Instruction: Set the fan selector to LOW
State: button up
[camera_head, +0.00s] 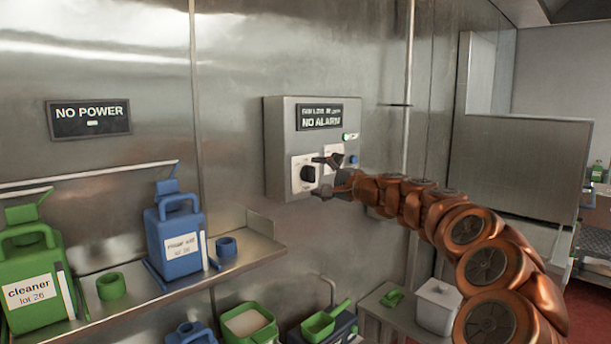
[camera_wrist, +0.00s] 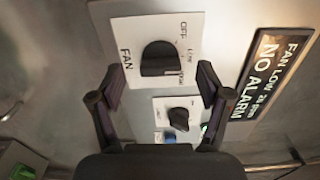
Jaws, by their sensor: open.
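The fan selector is a black rounded knob (camera_wrist: 160,58) on a white plate (camera_wrist: 192,22) marked FAN, OFF, LOW and a third, blurred position. I cannot clearly tell which mark its pointer faces. In the head view the selector (camera_head: 307,173) is on the front of the grey control box (camera_head: 279,140). The box display (camera_head: 320,116) reads NO ALARM; in the wrist view the display (camera_wrist: 268,72) reads FAN LOW with a ppm figure. My gripper (camera_head: 326,176) is open before the box. In the wrist view its fingers (camera_wrist: 158,88) stand apart, either side of the knob's lower part, with nothing held.
A second, smaller black knob (camera_wrist: 179,117), a blue button (camera_head: 353,160) and a green lamp (camera_head: 350,136) are close by on the box. A shelf (camera_head: 250,250) at left holds a green cleaner jug (camera_head: 30,262) and a blue jug (camera_head: 180,227). A NO POWER sign (camera_head: 90,118) hangs on the wall.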

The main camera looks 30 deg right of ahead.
jog(key=v, duration=0.5)
jog(key=shift+b, duration=0.3)
jog(key=shift+a, duration=0.1)
